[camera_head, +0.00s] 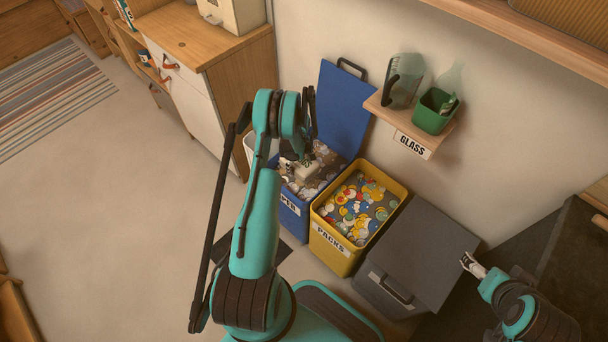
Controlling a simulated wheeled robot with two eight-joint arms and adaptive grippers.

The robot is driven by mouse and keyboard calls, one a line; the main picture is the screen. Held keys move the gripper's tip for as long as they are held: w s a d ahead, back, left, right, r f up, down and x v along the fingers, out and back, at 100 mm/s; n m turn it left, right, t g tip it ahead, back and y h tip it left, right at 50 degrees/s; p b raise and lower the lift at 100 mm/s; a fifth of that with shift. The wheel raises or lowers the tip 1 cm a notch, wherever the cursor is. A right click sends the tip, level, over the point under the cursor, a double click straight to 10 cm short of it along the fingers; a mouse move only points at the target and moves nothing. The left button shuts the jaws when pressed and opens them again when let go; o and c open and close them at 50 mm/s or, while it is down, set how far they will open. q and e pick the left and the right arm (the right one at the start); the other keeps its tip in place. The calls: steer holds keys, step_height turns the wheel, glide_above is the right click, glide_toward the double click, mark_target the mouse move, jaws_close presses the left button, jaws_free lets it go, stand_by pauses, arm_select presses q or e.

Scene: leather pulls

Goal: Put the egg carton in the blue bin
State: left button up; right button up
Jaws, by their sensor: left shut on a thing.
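The blue bin (292,217) stands open on the floor, with its blue lid (342,105) raised against the wall. It is filled with crumpled paper and has a partly hidden label on its front. My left gripper (298,157) is over the bin's opening, partly hidden by my own arm. It is shut on a small pale grey-beige egg carton (303,173), which is low over the paper; whether it touches the paper cannot be told. My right gripper (472,265) is at the lower right, beside the grey closed bin, small and apart from the carton.
A yellow bin (331,246) labelled PACKS, full of colourful caps, stands right of the blue bin. A closed grey bin (424,251) is further right. A wall shelf (411,124) labelled GLASS holds a jug and green container. A wooden cabinet (196,47) stands behind left.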

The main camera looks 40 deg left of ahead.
arm_select(q)
step_height(320, 180, down, 8)
steer(key=b, duration=0.2)
steer(key=shift+b, duration=0.4)
steer(key=shift+r, duration=0.1)
steer(key=o, duration=0.9)
steer(key=shift+f, duration=0.2)
steer(key=shift+c, duration=0.2)
steer(key=shift+r, duration=0.1)
